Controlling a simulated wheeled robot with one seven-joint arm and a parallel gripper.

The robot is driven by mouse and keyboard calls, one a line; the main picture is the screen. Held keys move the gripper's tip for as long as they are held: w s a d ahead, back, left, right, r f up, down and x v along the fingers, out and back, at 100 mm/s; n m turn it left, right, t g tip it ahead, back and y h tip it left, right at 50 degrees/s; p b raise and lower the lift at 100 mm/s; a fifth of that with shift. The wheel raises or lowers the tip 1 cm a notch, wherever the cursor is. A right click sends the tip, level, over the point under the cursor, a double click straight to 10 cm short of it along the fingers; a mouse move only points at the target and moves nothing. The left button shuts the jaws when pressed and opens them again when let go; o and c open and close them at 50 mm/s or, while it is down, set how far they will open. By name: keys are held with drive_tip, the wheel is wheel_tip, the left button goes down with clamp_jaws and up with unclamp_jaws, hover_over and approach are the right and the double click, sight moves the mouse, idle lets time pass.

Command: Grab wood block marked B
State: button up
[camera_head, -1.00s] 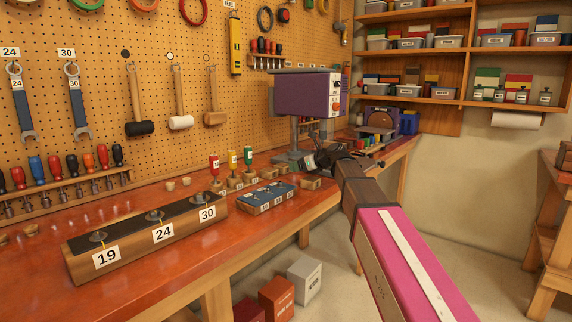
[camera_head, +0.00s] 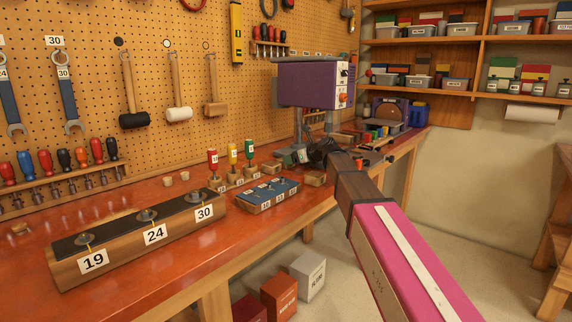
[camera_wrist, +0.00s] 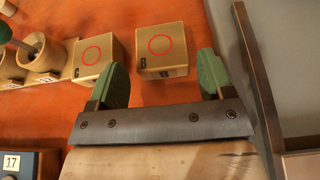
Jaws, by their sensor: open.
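The wood block marked B (camera_wrist: 162,48) lies on the orange-red bench top in the wrist view, with a red ring on its top and the letter at its lower left. My gripper (camera_wrist: 163,76) is open, its two green fingers to either side of the block's near edge, and nothing is held. Block C (camera_wrist: 95,56) sits just left of B, close to the left finger. In the head view my gripper (camera_head: 312,153) is over the bench in front of the purple drill press. A small wood block (camera_head: 315,179) shows below it, its letter unreadable.
Colour-handled tools in wooden holders (camera_head: 233,172) stand left of my gripper. A blue block with numbered tags (camera_head: 266,194) lies nearer. The drill press (camera_head: 312,85) stands behind. The bench edge is close on the right, with open floor beyond.

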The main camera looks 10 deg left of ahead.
drive_tip(key=x, duration=0.4)
drive_tip(key=shift+w+f, duration=0.1)
drive_tip(key=shift+f, duration=0.05)
drive_tip(key=c, duration=0.8)
drive_tip(key=shift+o, duration=0.2)
